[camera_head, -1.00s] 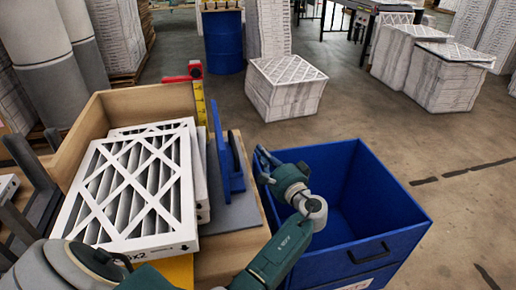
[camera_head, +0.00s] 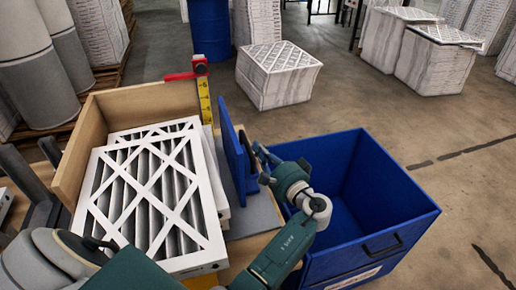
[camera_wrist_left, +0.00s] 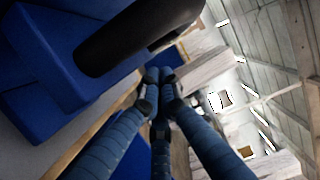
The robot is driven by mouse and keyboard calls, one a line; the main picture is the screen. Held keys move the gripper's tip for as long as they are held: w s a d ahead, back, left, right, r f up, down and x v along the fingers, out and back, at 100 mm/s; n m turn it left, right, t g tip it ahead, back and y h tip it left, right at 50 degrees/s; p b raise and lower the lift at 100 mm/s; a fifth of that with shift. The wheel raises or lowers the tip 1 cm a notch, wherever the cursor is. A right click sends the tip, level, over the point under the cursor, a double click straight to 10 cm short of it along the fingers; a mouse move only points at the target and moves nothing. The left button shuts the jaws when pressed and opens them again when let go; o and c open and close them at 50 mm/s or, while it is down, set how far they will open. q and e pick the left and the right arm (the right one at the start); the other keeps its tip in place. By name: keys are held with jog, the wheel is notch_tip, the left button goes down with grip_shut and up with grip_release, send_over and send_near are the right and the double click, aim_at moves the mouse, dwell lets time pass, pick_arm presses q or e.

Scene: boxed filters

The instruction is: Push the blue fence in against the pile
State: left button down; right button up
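The blue fence (camera_head: 232,150) stands upright in the wooden box, on its grey floor strip, right of the pile. The pile of white-framed pleated filters (camera_head: 158,200) lies in the box. A narrow gap shows between pile and fence at the far end; contact lower down is unclear. My left gripper (camera_head: 257,155) is on the fence's right side, very close to it; contact cannot be told. In the left wrist view its fingers (camera_wrist_left: 155,78) are drawn together with nothing between them, and blue fence parts (camera_wrist_left: 85,50) fill the upper left. My right gripper is out of view.
The wooden box (camera_head: 140,102) has raised walls at the left and back. An open, empty blue bin (camera_head: 385,215) stands just right, under my left arm. Stacked filters (camera_head: 278,75) stand on the floor behind.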

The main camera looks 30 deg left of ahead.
aim_at(229, 150)
pick_arm(q)
jog(key=s+a+p, duration=0.1)
jog(key=s+a, duration=0.1)
jog(key=s, duration=0.1)
jog(key=s+a+p, duration=0.1)
jog(key=s+a, duration=0.2)
jog(key=shift+s+a, duration=0.2)
jog(key=shift+a, duration=0.1)
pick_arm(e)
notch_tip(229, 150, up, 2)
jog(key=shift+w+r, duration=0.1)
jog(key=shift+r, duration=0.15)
pick_arm(q)
jog(key=shift+w, duration=0.1)
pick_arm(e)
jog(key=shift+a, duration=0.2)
